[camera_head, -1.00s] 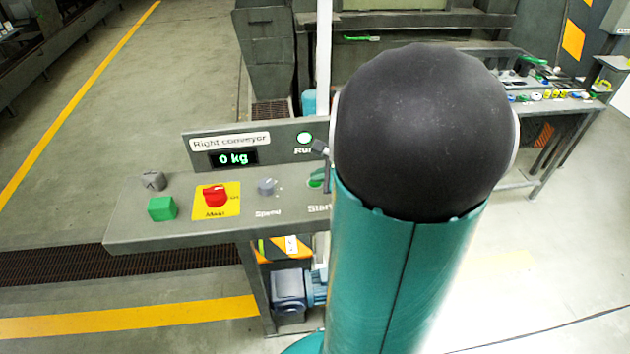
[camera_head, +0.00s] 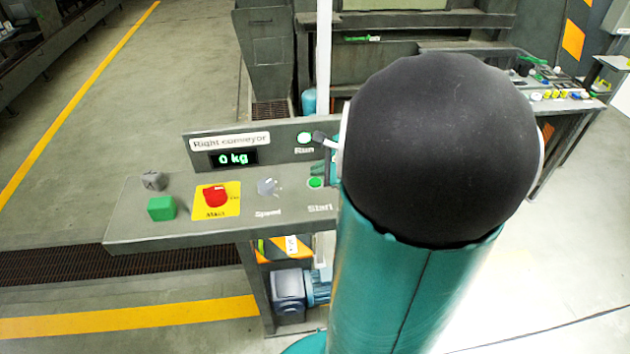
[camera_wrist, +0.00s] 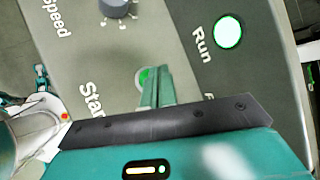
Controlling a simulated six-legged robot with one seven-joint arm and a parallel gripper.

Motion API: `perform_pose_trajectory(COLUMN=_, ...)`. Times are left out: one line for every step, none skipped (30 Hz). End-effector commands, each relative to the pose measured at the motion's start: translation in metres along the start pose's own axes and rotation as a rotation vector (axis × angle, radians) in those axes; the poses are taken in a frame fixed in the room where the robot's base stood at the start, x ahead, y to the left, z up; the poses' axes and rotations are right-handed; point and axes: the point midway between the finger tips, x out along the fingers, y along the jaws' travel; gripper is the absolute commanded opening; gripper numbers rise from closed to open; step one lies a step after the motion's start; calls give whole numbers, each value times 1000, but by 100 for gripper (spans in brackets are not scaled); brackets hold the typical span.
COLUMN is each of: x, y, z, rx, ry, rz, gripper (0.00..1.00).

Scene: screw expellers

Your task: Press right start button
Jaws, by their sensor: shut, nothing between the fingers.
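The right conveyor panel (camera_head: 130,215) carries a green start button (camera_head: 316,183) labelled "Start". In the wrist view the start button (camera_wrist: 144,78) is partly hidden behind my fingers. My gripper (camera_wrist: 157,72) is shut and empty, its teal fingertips overlapping the button's right side in that view. I cannot tell whether they touch it. In the head view my gripper (camera_head: 318,168) is small, just above the button and partly behind my arm. The "Run" lamp (camera_head: 305,138) is bright, and it glows white-green in the wrist view (camera_wrist: 228,32).
Left of the start button are a grey speed knob (camera_head: 267,187), a red main switch (camera_head: 215,196) on a yellow plate, a green cube (camera_head: 161,208) and a grey block (camera_head: 153,181). The display (camera_head: 233,158) reads 0 kg. The upright panel stands close behind my gripper.

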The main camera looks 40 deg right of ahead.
Motion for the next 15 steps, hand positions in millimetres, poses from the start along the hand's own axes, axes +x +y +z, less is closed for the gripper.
perform_pose_trajectory(x=-4, y=-3, z=3, rx=-1, ry=-1, rz=-4, gripper=0)
perform_pose_trajectory(x=-6, y=-5, z=4, rx=-3, ry=-2, rz=-3, gripper=0)
perform_pose_trajectory(x=-8, y=-6, z=6, rx=-2, ry=-1, rz=-3, gripper=0)
perform_pose_trajectory(x=-10, y=-8, z=8, rx=-2, ry=-2, rz=-4, gripper=0)
perform_pose_trajectory(x=-12, y=-9, z=9, rx=-3, ry=-1, rz=-3, gripper=0)
perform_pose_trajectory(x=-15, y=-11, z=11, rx=-2, ry=-1, rz=-4, gripper=0)
perform_pose_trajectory(x=-17, y=-13, z=12, rx=-2, ry=-1, rz=-4, gripper=0)
perform_pose_trajectory(x=-18, y=-14, z=14, rx=-2, ry=-1, rz=-3, gripper=0)
perform_pose_trajectory(x=-21, y=-16, z=15, rx=-2, ry=-1, rz=-3, gripper=0)
perform_pose_trajectory(x=-22, y=-17, z=17, rx=-2, ry=-2, rz=-3, gripper=0)
perform_pose_trajectory(x=-24, y=-18, z=18, rx=-1, ry=-2, rz=-3, gripper=0)
perform_pose_trajectory(x=-27, y=-20, z=20, rx=-2, ry=-1, rz=-3, gripper=0)
perform_pose_trajectory(x=-28, y=-21, z=21, rx=-2, ry=-1, rz=-4, gripper=0)
perform_pose_trajectory(x=-30, y=-22, z=22, rx=-1, ry=-1, rz=-3, gripper=0)
perform_pose_trajectory(x=-31, y=-23, z=22, rx=-1, ry=0, rz=-3, gripper=0)
